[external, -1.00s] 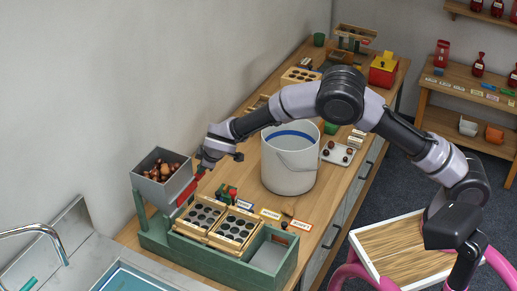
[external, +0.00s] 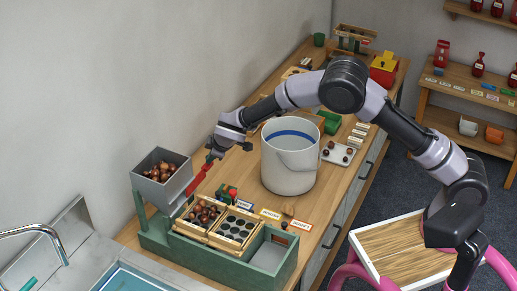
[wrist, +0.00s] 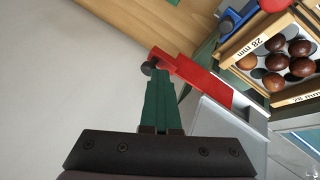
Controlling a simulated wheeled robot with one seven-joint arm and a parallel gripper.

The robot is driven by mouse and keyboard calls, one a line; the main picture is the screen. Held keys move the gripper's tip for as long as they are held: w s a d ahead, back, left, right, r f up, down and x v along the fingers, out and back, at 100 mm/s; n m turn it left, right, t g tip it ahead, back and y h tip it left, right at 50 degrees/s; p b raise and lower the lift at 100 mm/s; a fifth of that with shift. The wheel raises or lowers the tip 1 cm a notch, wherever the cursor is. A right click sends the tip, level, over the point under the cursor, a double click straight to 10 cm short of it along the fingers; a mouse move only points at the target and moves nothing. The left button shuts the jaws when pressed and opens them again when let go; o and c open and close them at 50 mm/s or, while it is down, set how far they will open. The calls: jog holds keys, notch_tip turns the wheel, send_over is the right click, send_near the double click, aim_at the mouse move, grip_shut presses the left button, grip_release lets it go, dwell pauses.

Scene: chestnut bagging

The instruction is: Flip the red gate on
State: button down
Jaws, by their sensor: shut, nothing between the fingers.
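The red gate (external: 199,180) is a flat red bar on the side of the grey hopper (external: 138,181). In the external view it slopes up to the right from the hopper toward my gripper (external: 210,156). In the wrist view the red gate (wrist: 205,82) runs diagonally, with a dark round knob (wrist: 148,68) at its upper end. My gripper (wrist: 161,73) is shut and empty, its green fingers right beside that end; whether they touch it I cannot tell. Chestnuts lie in the hopper.
The sorting tray (external: 218,239) stands in a green frame (external: 264,276) below the hopper; its right section shows dark, empty holes. A white bucket (external: 289,170) stands to the right of my gripper. The wall is close on the left, a sink (external: 124,281) in front.

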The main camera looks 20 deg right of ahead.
jog(key=shift+w+d, duration=0.1)
jog(key=shift+d, duration=0.05)
jog(key=s+r, duration=0.9)
jog(key=shift+d, duration=0.25)
jog(key=w+d+r+m, duration=0.1)
jog(key=d+r+m, duration=0.2)
jog(key=d+r, duration=0.5)
jog(key=w+d+r+m, duration=0.1)
jog(key=d+r+m, duration=0.25)
jog(key=d, duration=0.95)
jog(key=w+d+r+m, duration=0.1)
jog(key=d+r+m, duration=0.1)
jog(key=d+r, duration=0.6)
jog(key=s+d+r+m, duration=0.2)
jog(key=s+d+m, duration=0.7)
jog(key=s+d, duration=1.3)
jog(key=shift+d+r+t+h, duration=0.3)
jog(key=shift+d+t, duration=0.1)
jog(key=shift+d, duration=0.5)
